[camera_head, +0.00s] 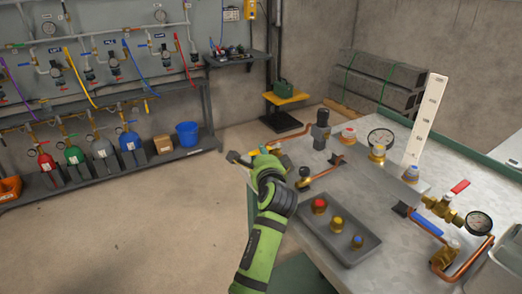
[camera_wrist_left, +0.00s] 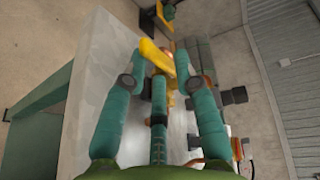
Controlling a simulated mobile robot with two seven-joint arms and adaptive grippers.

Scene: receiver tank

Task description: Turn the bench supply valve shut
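A yellow lever (camera_wrist_left: 156,56) on a brass valve shows between the teal fingers of my left gripper in the left wrist view (camera_wrist_left: 160,66). No label naming it as the bench supply valve is readable. My left gripper (camera_head: 256,156) is at the left edge of the metal bench in the head view. Its fingers are apart, one on each side of the lever. I cannot tell whether either finger touches it. In the head view the gripper mostly hides this valve. My right gripper is not in view.
The bench (camera_head: 385,207) carries a tray (camera_head: 325,247) of coloured-topped fittings, a pressure gauge (camera_head: 381,138), and brass valves with a red lever (camera_head: 460,186) and a blue lever (camera_head: 427,221). A black-topped fitting (camera_head: 321,128) stands near my gripper. The floor to the left is clear.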

